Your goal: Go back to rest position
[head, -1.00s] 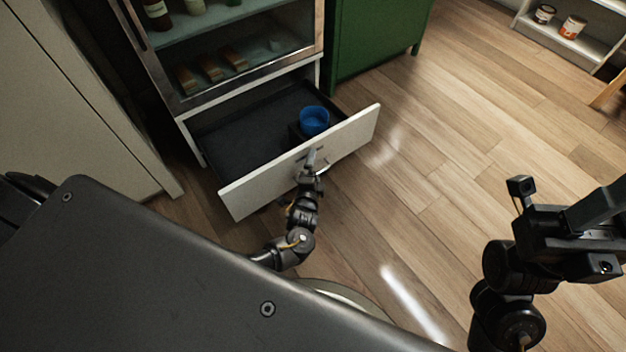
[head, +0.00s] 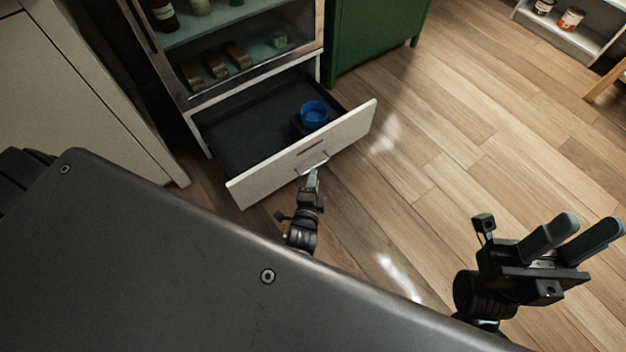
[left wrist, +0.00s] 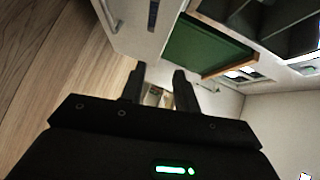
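My left gripper (head: 312,178) is low in front of the pulled-out drawer (head: 262,180), close to its metal handle (head: 313,166). In the head view its tips overlap the handle's lower edge; contact cannot be told. In the left wrist view the left gripper (left wrist: 159,82) has its fingers apart with nothing between them. My right gripper (head: 570,240) is open and empty above the floor at the right, fingers pointing up. A blue cup (head: 314,114) sits inside the drawer near its front right.
A glass-fronted cabinet (head: 250,85) stands above the drawer, with a green cabinet (head: 375,40) beside it. A pale cabinet (head: 85,110) is at the left. A white shelf (head: 565,38) with cans is at the far right. The wooden floor (head: 450,130) between is clear.

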